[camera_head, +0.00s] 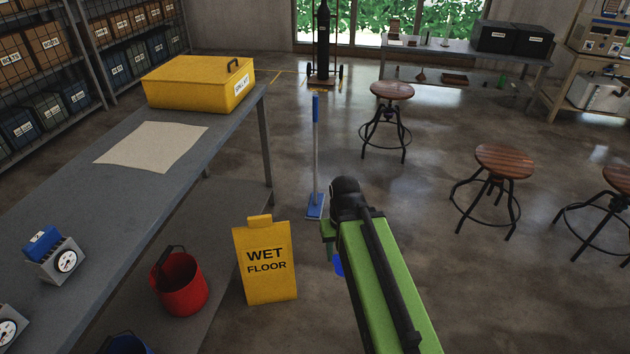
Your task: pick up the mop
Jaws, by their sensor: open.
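The mop (316,150) stands upright on the floor near the middle of the view. It has a blue grip at the top, a thin grey pole and a flat blue head on the floor. My green arm reaches in from the lower right. My gripper (328,238) is at its far end, mostly hidden by the arm and its black joint. It appears just below the mop head in the picture and is open. I see nothing held in it. The mop pole is in plain view, apart from the arm.
A yellow wet floor sign (266,283) stands left of my arm, beside a red bucket (180,285). A grey table (80,203) with a yellow box (196,84) fills the left. Stools (503,160) stand on the right. Floor around the mop is clear.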

